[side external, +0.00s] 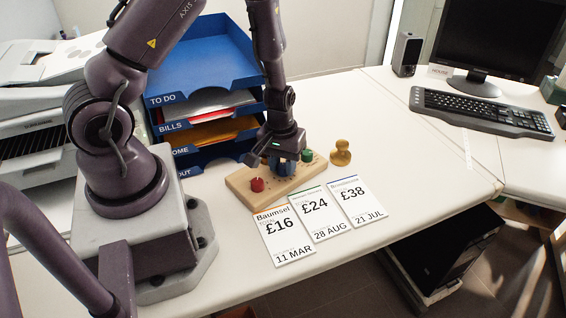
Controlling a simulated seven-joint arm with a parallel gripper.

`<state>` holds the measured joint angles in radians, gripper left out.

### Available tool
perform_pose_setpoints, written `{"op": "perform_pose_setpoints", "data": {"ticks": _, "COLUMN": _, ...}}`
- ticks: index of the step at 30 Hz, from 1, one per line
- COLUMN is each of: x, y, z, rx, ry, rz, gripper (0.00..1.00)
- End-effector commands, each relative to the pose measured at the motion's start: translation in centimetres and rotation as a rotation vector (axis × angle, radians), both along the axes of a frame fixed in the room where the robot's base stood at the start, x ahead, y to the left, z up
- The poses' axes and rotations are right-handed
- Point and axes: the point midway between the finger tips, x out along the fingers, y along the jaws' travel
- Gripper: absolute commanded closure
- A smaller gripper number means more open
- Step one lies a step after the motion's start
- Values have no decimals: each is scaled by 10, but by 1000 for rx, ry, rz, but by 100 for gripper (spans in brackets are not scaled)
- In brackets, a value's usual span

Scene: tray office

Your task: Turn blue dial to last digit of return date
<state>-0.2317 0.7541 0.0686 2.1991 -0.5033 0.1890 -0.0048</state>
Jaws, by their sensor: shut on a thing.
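A wooden board (241,190) on the white desk carries a red dial (257,185) at its left, a blue dial (285,168) in the middle and a green dial (307,156) at its right. My gripper (281,160) points down over the board and is shut on the blue dial, partly hiding it. Three cards lie in front of the board: an orange-edged one (284,240) with £16 and 11 MAR, a green-edged one (320,215) with £24 and 28 AUG, and a blue-edged one (355,202) with £38 and 21 JUL. Small print on the cards is too small to read.
A blue letter tray stack (203,94) stands behind the board, labelled TO DO, BILLS, HOME and OUT. A yellow wooden figure (341,152) stands right of the board. A printer (40,120), keyboard (482,112), monitor (497,40) and speaker (406,55) stand farther off. The desk right of the cards is clear.

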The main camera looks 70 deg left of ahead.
Motion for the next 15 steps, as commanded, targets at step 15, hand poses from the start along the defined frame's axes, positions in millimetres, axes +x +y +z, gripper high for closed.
{"op": "perform_pose_setpoints", "data": {"ticks": 15, "x": 1, "y": 0, "z": 6, "rx": 1, "ry": -2, "rz": -3, "gripper": 44}}
